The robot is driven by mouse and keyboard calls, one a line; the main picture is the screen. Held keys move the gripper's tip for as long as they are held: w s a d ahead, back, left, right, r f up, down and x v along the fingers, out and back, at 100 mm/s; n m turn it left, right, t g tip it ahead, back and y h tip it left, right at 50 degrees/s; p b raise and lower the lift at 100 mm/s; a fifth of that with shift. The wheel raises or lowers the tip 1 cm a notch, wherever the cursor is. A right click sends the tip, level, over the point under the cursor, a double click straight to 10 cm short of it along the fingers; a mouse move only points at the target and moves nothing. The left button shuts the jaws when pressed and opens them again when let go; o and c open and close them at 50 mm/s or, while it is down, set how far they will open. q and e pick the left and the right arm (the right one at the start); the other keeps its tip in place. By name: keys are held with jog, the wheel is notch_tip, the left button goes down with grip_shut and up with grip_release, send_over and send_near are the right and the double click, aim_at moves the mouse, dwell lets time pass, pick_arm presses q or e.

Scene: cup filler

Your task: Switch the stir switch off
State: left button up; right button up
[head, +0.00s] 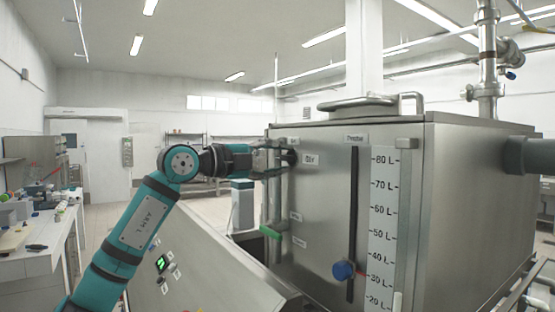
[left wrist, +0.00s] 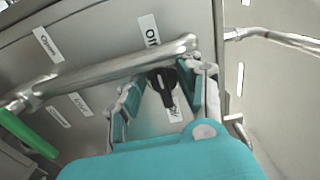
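The stir switch is a black rotary knob (left wrist: 162,85) on the steel tank's front panel. In the head view it is a dark spot (head: 291,157) beside a small white label (head: 311,160). My left gripper (head: 280,157) reaches to it from the left. In the left wrist view my left gripper (left wrist: 163,95) is open, with one finger on each side of the knob. A gap shows between the knob and the left finger; the right finger is closer, and I cannot tell if it touches. My right gripper is out of view.
A steel pipe (left wrist: 110,75) runs across the panel close to the fingers. A green valve handle (head: 270,232) is below. The tank (head: 470,200) has a level scale (head: 382,230) and a blue knob (head: 343,270). A sloped control panel (head: 190,265) stands in front at left.

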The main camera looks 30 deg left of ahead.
pick_arm(q)
jog(key=v, duration=1.2)
dwell(0.6)
